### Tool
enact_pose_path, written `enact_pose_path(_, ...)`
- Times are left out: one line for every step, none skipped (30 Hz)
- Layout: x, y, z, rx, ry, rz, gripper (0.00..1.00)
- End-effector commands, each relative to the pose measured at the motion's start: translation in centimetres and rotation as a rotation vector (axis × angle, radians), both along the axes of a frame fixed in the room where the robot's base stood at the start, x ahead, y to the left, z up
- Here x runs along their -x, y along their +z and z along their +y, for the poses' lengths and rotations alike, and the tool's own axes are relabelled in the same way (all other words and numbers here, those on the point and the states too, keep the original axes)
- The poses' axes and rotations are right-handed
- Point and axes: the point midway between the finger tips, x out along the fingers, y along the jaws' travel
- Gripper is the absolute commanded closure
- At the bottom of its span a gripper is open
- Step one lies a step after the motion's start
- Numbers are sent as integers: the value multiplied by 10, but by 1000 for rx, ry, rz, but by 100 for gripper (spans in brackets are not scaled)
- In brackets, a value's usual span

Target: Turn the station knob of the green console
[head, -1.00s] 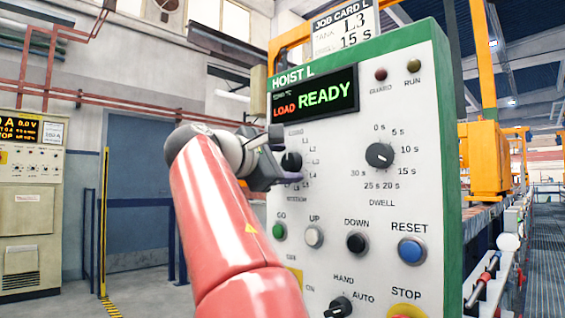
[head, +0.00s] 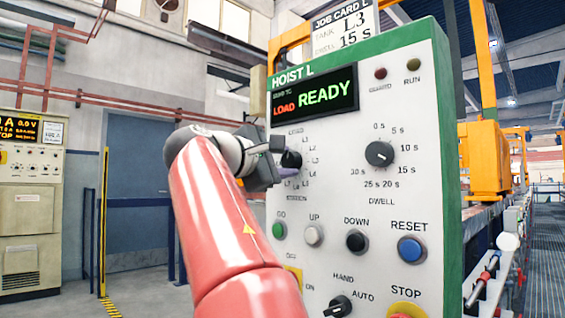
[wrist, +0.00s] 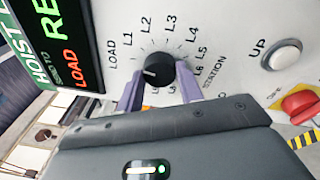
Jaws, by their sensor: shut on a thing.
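The green-framed console (head: 450,200), labelled HOIST L, fills the right half of the head view. Its display (head: 313,98) reads LOAD and READY. My gripper (wrist: 160,80) is shut on the knob. In the head view my gripper (head: 285,160) reaches it from the left and hides part of its surroundings.
The dwell knob (head: 379,155) is to the right. GO (head: 279,230), UP (head: 314,235), DOWN (head: 357,242) and RESET (head: 411,249) buttons lie below. A job card (head: 344,28) on top reads L3, 15 s. A beige cabinet (head: 28,220) stands far left.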

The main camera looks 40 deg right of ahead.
Motion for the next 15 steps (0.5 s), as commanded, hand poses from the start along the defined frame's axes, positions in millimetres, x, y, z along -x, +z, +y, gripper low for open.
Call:
enact_pose_path(0,-2,0,-3,0,-36,86)
enact_pose_path(0,-2,0,-6,0,-63,86)
enact_pose_path(-1,-2,0,-8,0,-98,86)
enact_pose_path(-1,-2,0,-11,1,-126,86)
enact_pose_path(-1,-3,0,-13,1,-155,86)
enact_pose_path(-1,-3,0,-16,1,-193,86)
enact_pose_path(-1,-3,0,-19,1,-221,86)
enact_pose_path(-1,-3,0,-21,1,-251,86)
enact_pose_path(-1,-3,0,-24,0,-289,86)
enact_pose_path(-1,-3,0,-25,0,-317,86)
enact_pose_path(-1,-3,0,-27,0,-346,86)
enact_pose_path(-1,-3,0,-31,0,-384,86)
enact_pose_path(-1,-3,1,-33,0,-413,86)
enact_pose_path(-1,-3,0,-35,0,-441,86)
enact_pose_path(-1,-4,0,-39,0,-478,86)
